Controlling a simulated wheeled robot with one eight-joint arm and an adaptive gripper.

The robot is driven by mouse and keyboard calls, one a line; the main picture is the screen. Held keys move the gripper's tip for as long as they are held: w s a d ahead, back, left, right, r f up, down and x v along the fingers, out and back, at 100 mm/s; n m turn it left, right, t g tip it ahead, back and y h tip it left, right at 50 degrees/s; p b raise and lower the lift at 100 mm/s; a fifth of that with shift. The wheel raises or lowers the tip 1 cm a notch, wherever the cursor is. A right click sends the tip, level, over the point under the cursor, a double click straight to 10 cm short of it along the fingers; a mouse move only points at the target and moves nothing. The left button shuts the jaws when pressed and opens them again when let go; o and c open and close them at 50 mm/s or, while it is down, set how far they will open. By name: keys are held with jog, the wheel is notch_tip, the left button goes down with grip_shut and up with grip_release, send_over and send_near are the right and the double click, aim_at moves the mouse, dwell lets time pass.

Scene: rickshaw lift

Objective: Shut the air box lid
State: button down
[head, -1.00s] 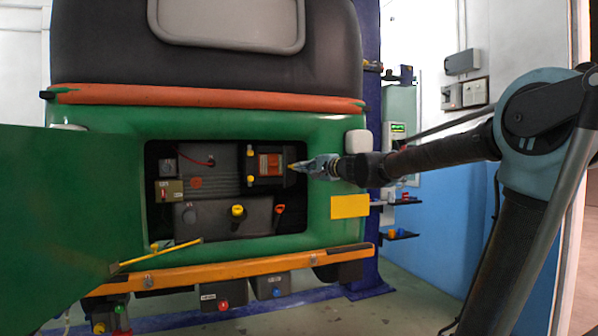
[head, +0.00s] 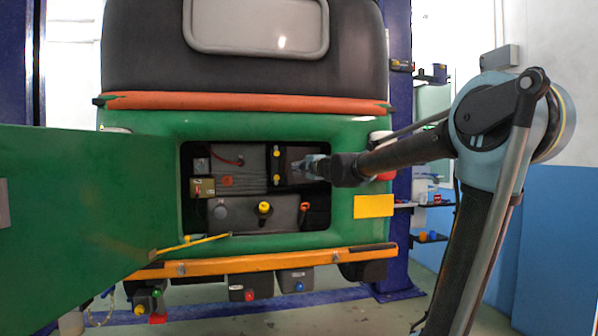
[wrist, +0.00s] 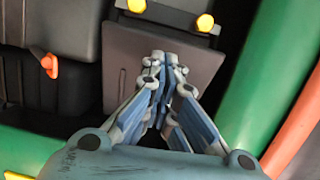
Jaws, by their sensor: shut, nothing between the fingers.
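The air box lid is a flat grey panel (wrist: 125,60) in the wrist view, inside the open rear bay of the green rickshaw. Two yellow knobs (wrist: 205,23) sit along one edge of it. In the head view, the air box (head: 290,181) is at the bay's upper right, with its yellow knobs (head: 276,153) on its left side. The lid appears to lie over the box front, and no orange filter shows. My gripper (wrist: 160,60) is shut and empty, its fingertips at the lid's face. I cannot tell whether they touch it, or whether the lid is fully flush.
A large green door (head: 90,210) stands open at left, with a yellow stay rod (head: 190,243) at the bay's lower left. The green bay frame (wrist: 268,75) is close beside my gripper. Inside the bay is an orange-handled part (wrist: 49,65).

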aim_at(288, 166)
jog(key=a, duration=0.1)
jog(key=w+a, duration=0.1)
jog(key=a, duration=0.1)
jog(key=shift+w+a, duration=0.2)
jog(key=shift+w, duration=0.15)
jog(key=shift+w+a, duration=0.95)
